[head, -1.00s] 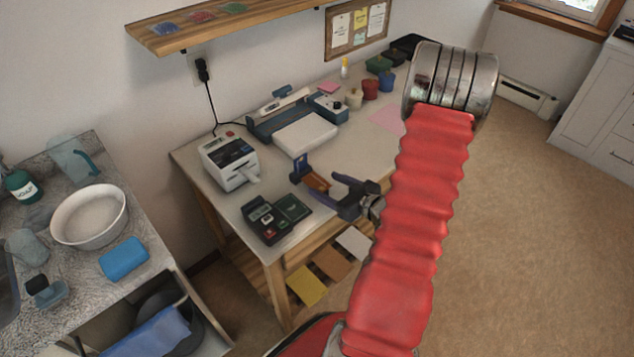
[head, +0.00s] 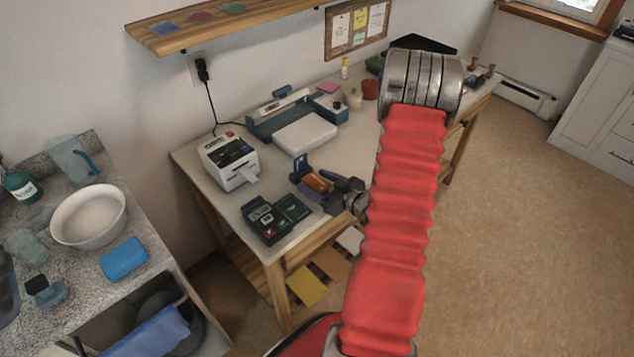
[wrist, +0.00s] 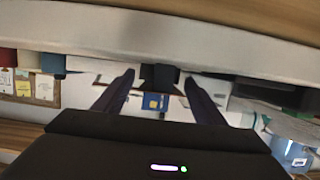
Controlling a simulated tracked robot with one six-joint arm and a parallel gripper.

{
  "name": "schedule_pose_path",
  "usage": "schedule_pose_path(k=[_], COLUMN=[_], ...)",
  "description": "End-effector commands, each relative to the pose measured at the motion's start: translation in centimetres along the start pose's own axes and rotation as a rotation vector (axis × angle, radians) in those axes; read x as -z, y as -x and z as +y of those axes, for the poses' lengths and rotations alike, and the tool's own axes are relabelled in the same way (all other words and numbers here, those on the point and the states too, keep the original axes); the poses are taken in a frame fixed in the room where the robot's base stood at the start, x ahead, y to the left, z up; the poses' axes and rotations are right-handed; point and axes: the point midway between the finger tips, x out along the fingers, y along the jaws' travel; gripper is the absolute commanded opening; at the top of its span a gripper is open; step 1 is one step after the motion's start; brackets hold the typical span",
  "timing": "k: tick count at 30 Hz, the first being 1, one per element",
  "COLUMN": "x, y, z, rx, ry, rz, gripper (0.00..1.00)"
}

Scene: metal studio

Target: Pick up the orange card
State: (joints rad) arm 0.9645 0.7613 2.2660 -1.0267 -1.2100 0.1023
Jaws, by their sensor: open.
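An orange, card-like piece (head: 319,182) shows on the table beside a small upright blue piece (head: 300,164), partly hidden by my gripper. I cannot tell whether it is loose or in a holder. My gripper (head: 314,187) is open, low at the table's front edge, with its dark fingers on either side of the orange piece in the head view. I cannot tell whether they touch it. In the wrist view, a blue piece with a yellow mark (wrist: 155,102) shows between the open fingers (wrist: 160,77); no orange is clear there.
A black card terminal (head: 268,222) stands just left of my gripper, and a white label printer (head: 230,160) behind it. Yellow (head: 306,286) and tan (head: 333,264) sheets lie on the lower shelf.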

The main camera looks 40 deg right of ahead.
Motion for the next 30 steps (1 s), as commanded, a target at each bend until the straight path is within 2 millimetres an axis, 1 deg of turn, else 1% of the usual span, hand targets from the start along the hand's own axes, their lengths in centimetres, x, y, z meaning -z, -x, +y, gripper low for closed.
schedule_pose_path(k=[6, 7, 24, 25, 30], x=[0.0, 0.0, 0.0, 0.0, 0.0], y=[0.02, 0.02, 0.03, 0.03, 0.04], z=[0.0, 0.0, 0.0, 0.01, 0.01], rx=[0.0, 0.0, 0.0, 0.0, 0.0], ry=[0.0, 0.0, 0.0, 0.0, 0.0], rz=[0.0, 0.0, 0.0, 0.0, 0.0], gripper=[0.64, 0.63, 0.23, 0.21, 0.21])
